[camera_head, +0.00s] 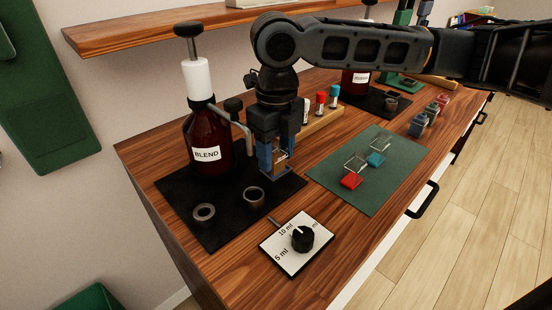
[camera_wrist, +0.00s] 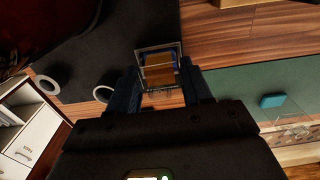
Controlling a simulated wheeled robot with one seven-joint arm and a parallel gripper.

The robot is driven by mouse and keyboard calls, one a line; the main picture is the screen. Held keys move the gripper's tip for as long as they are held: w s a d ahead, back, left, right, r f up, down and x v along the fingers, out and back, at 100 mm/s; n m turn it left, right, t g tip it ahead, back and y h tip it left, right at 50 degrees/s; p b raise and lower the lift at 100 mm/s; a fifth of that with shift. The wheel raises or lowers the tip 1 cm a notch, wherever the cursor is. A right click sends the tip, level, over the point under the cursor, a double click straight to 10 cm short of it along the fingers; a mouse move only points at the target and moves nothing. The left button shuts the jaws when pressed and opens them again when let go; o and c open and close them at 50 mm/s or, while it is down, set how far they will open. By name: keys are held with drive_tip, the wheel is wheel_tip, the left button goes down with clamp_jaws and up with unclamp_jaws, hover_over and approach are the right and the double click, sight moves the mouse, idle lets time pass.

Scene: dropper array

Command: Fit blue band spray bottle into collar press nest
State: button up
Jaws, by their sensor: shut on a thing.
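My gripper (camera_head: 276,160) is shut on a small clear square bottle (camera_head: 281,152) with a blue edge, seemingly the blue band spray bottle. In the wrist view the bottle (camera_wrist: 159,70) sits between the two blue fingers (camera_wrist: 160,92); a brownish area shows within its clear walls. The gripper points down over the right part of the black mat (camera_head: 225,232), beside the large brown BLEND bottle (camera_head: 207,145). Two grey rings, one left (camera_head: 204,212) and one nearer the gripper (camera_head: 254,197), sit on this mat. I cannot tell which fixture is the collar press nest.
A green mat (camera_head: 395,185) to the right holds clear pieces with a red base (camera_head: 351,181) and a teal base (camera_head: 376,159). A dial plate (camera_head: 297,245) lies in front. Capped vials (camera_head: 320,104) stand behind. Small jars (camera_head: 418,125) line the right edge. A shelf (camera_head: 160,32) hangs above.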

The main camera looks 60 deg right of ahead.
drive_tip(key=shift+r+p, duration=2)
drive_tip(key=shift+r, duration=0.5)
drive_tip(key=shift+c, duration=0.3)
